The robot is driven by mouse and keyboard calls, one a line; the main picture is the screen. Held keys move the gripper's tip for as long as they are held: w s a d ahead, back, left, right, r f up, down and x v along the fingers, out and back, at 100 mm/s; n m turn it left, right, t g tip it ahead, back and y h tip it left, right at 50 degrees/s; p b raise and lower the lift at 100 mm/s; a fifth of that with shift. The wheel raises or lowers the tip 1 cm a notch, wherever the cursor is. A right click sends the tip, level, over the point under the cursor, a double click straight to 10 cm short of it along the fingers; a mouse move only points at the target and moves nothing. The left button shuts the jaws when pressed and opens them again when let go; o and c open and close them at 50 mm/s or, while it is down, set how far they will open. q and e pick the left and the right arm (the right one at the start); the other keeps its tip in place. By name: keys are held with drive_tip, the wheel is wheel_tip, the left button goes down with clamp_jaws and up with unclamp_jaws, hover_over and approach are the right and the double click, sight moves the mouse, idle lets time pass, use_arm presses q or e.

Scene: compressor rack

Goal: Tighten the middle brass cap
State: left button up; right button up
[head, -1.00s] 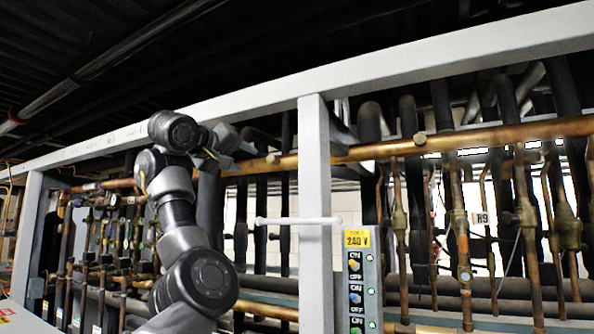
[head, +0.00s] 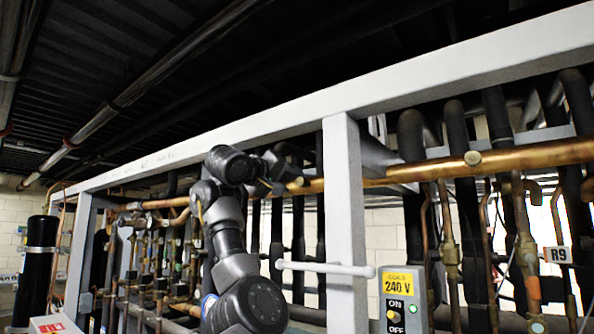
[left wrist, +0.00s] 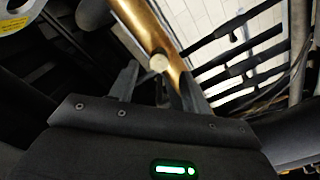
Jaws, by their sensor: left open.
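A thick copper pipe (head: 420,170) runs along the rack with round brass caps on its front. One cap (head: 302,182) is just left of the grey post, and another cap (head: 473,158) is to the right of the post. My left gripper (head: 282,172) is raised at the pipe, close to the cap left of the post. In the left wrist view, a round brass cap (left wrist: 159,62) on the copper pipe shows just beyond and between the two spread fingers (left wrist: 158,88). The gripper is open and empty; contact with the cap cannot be told. My right gripper is out of view.
A grey upright post (head: 344,210) and a long grey top beam (head: 300,115) frame the rack. A pale rod (head: 325,268) crosses the post below the pipe. A 240 V switch box (head: 404,300) is at lower right. Dark insulated pipes crowd behind.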

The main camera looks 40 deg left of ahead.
sight(300, 183)
use_arm(q)
drive_tip(key=w+p, duration=0.2)
drive_tip(key=w, duration=0.1)
drive_tip(key=shift+a+r, duration=0.2)
drive_tip(key=shift+a, duration=0.1)
drive_tip(key=shift+w+f+p, duration=0.2)
drive_tip(key=shift+w+p, duration=0.15)
drive_tip(key=shift+w, duration=0.15)
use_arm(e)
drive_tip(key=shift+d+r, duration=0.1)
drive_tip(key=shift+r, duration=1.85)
